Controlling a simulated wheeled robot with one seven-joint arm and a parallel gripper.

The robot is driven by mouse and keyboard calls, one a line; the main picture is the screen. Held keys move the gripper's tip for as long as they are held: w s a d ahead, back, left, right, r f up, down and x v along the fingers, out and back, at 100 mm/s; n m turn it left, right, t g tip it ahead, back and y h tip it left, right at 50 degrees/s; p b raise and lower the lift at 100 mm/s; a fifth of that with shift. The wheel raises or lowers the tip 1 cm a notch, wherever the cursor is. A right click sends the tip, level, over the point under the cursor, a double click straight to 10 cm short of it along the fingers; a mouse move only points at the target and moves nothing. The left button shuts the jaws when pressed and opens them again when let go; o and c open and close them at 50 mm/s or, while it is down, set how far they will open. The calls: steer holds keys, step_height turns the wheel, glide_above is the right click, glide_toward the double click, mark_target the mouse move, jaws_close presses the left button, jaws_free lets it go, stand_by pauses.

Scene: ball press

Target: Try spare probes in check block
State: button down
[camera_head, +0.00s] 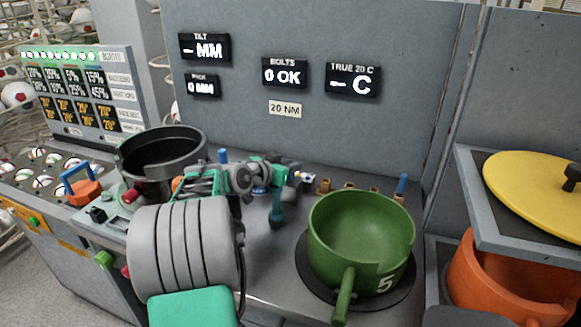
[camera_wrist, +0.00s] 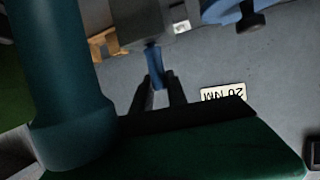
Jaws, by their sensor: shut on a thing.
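In the wrist view, my gripper (camera_wrist: 160,84) has its two dark fingers shut on a slim blue probe (camera_wrist: 154,62). The probe's far end meets the edge of a grey block (camera_wrist: 143,24). I cannot tell whether it is inside the block or only touching it. Another blue probe (camera_head: 402,185) stands upright at the right end of a row of tan holders (camera_head: 325,186), beyond the green pot.
A green pot (camera_head: 362,240) marked 5 stands on a dark round plate. A black pot (camera_head: 160,160) is at the left. A teal tool-like piece (camera_head: 277,212) stands near my wrist. Wall displays read TILT -MM (camera_head: 204,48), BOLTS 0 OK (camera_head: 284,73) and TRUE 20 C with -- C (camera_head: 352,80).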

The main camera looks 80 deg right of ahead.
steer(key=c, duration=1.2)
jaws_free()
steer(key=shift+f, duration=0.25)
steer(key=shift+c, duration=0.2)
steer(key=b+v, duration=0.1)
steer(key=v, duration=0.7)
steer(key=shift+d+r, duration=0.1)
steer(key=shift+r, duration=0.1)
